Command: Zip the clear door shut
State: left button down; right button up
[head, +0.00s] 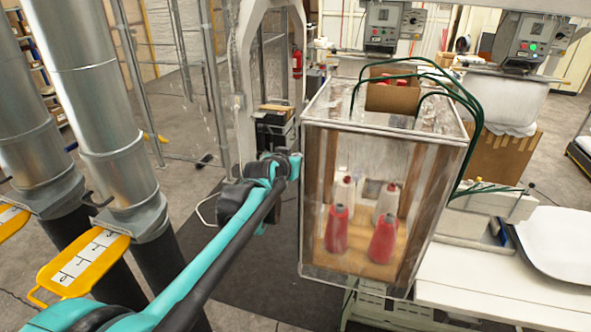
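The clear door is the transparent front panel (310,215) of a tall clear-walled cabinet with pale edging, right of centre. It appears to cover the cabinet front. The zip and its pull are too small to make out. Red thread cones (337,228) and pale cones stand inside behind the panel. My teal and black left arm comes in from the lower left and reaches up to the cabinet's left side. Dark parts sit by its far end, but I cannot make out the gripper fingers or whether they hold anything. My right gripper is not in view.
Green hoses (457,84) loop from the cabinet top down its right side. An open cardboard box (392,97) stands on top. A white worktable (505,280) is at the right. Large metal pipes (107,120) and yellow handles (83,264) stand at the left.

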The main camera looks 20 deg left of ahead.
pick_arm(q)
notch_tip(320, 180, up, 7)
jog(key=p, duration=0.2)
jog(key=shift+f+p, duration=0.2)
jog(key=shift+p, duration=0.2)
jog(key=c, duration=1.7)
grip_release()
jog(key=shift+c, duration=0.2)
jog(key=v, duration=1.2)
jog(key=s+d+f+g+b, duration=0.1)
jog(key=s+f+b, duration=0.7)
jog(key=f, duration=0.9)
jog(key=s+d+f+g+b, duration=0.1)
jog(key=s+f+g+b, duration=0.2)
jog(key=s+f+b, duration=0.5)
jog(key=s+d+f+g+b, duration=0.1)
jog(key=s+f+b, duration=0.8)
jog(key=f, duration=1.8)
jog(key=g+b, duration=0.1)
jog(key=b, duration=0.2)
jog(key=shift+f, duration=0.4)
